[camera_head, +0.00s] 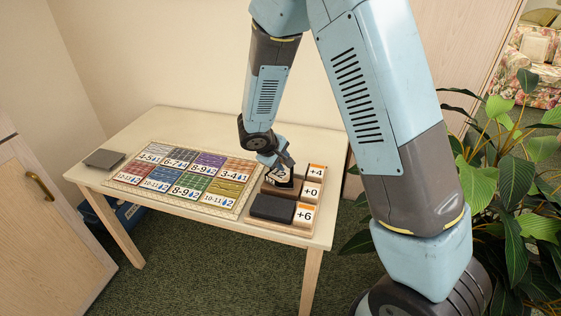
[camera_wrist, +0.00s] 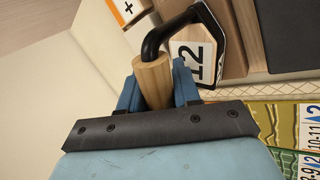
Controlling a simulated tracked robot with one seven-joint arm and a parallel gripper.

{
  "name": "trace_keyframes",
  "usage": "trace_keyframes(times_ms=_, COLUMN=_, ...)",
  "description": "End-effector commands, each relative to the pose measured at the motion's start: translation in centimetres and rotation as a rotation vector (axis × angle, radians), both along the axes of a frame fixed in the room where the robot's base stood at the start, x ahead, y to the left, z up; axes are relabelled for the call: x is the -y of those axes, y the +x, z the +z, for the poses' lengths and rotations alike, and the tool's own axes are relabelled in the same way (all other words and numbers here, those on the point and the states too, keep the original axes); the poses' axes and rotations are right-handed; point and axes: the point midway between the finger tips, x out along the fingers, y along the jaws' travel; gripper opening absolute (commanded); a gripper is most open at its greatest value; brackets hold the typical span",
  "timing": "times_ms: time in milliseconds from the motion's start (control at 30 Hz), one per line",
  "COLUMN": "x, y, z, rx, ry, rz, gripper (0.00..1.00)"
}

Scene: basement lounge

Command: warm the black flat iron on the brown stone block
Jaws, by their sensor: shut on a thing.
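My gripper (camera_head: 281,168) is shut on the light wooden handle (camera_wrist: 153,80) of a flat iron. The iron has a curved black neck (camera_wrist: 178,30) and a white plate marked 12 (camera_wrist: 195,62) with a black edge. In the head view the iron (camera_head: 283,182) shows low over the middle of the row of blocks, partly hidden by my fingers. A brown block (camera_wrist: 213,22) shows right by the iron in the wrist view, and its edge shows in the head view (camera_head: 269,189). I cannot tell whether the iron touches the block.
A dark slab (camera_head: 272,207) sits at the front, beside the +6 card (camera_head: 304,216). The +0 (camera_head: 311,191) and +4 (camera_head: 316,172) cards stand behind. A coloured number board (camera_head: 186,178) covers the table's middle. A grey plate (camera_head: 104,159) lies far left. Plants (camera_head: 510,170) crowd the right.

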Motion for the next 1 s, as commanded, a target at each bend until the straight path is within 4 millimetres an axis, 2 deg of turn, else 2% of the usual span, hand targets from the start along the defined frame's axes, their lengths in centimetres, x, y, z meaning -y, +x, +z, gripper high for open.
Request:
trace_keyframes(times_ms=167, x=0.1, y=-0.1, z=0.3, rx=-0.001, ry=-0.001, rz=0.0, gripper=0.0)
trace_keyframes(times_ms=800, x=0.0, y=0.0, z=5.2, rx=0.002, ry=0.001, rz=-0.001, gripper=0.0)
trace_keyframes(times_ms=1000, x=0.0, y=0.0, z=6.0, rx=0.001, ry=0.001, rz=0.001, gripper=0.0)
